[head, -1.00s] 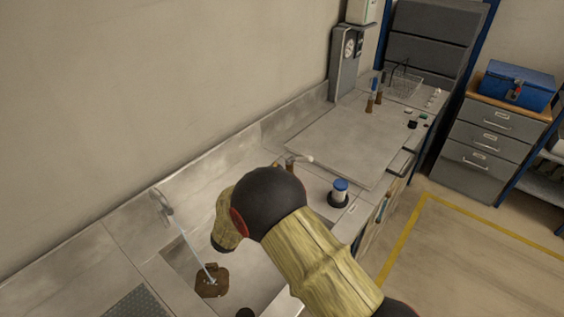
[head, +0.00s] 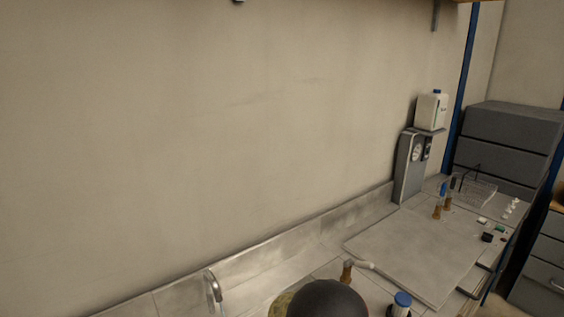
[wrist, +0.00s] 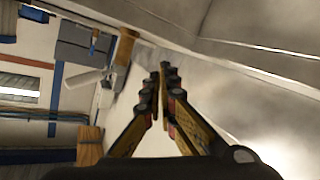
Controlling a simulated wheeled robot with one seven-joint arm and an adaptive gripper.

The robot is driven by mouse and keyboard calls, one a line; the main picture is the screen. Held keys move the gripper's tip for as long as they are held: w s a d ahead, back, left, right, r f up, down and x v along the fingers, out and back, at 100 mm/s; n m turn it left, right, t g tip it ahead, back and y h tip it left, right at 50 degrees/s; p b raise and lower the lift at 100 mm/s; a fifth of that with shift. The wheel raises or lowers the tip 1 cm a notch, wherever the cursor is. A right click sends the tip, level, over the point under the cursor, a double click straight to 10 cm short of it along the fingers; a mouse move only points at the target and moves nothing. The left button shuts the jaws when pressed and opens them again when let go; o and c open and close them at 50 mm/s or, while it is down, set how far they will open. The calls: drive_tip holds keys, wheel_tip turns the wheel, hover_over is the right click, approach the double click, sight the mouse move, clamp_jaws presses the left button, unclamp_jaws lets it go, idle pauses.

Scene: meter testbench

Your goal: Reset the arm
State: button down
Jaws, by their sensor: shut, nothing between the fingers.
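My gripper (wrist: 162,90) shows in the wrist view, its two yellow and black fingers closed together with nothing between them. It points along the pale counter, with a brown and white fitting (wrist: 123,48) to the left of the fingers in the picture. In the head view only a dark rounded joint of my arm (head: 328,300) shows at the bottom edge. The gripper itself is out of the head view.
The counter (head: 415,250) runs along the wall with a curved tap (head: 213,288). A blue-capped container (head: 402,302) stands right of my arm. A grey gauge unit (head: 411,165), a white canister (head: 431,108), brown bottles (head: 437,212) and a wire rack (head: 478,190) stand farther back.

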drive_tip(key=s+a+f+n+g+y, duration=0.1)
drive_tip(key=a+f+g+y, duration=0.1)
drive_tip(key=a+f+y, duration=0.35)
drive_tip(key=s+a+r+n+g+y, duration=0.1)
drive_tip(key=s+a+r+g+y, duration=0.15)
drive_tip(key=s, duration=0.45)
drive_tip(key=s+a+r+n+g+y, duration=0.1)
drive_tip(key=s+a+r+g+y, duration=0.2)
drive_tip(key=s, duration=0.5)
drive_tip(key=s+d+r+g+h, duration=0.1)
drive_tip(key=s+d+r, duration=0.35)
drive_tip(key=s, duration=0.25)
drive_tip(key=s+d+r+g, duration=0.2)
drive_tip(key=s+d+r, duration=0.25)
drive_tip(key=s, duration=0.35)
drive_tip(key=s+d+r+g+h, duration=0.1)
drive_tip(key=s+d+r, duration=0.35)
drive_tip(key=s, duration=0.25)
drive_tip(key=s+d+r+t, duration=0.1)
drive_tip(key=s+d+r, duration=0.1)
drive_tip(key=d+r, duration=0.1)
drive_tip(key=s+d+r+m+t+h, duration=0.1)
drive_tip(key=d+r+t, duration=0.1)
drive_tip(key=r, duration=0.4)
drive_tip(key=shift+s+d+m, duration=0.3)
drive_tip(key=shift+s+d, duration=0.05)
drive_tip(key=shift+d, duration=0.1)
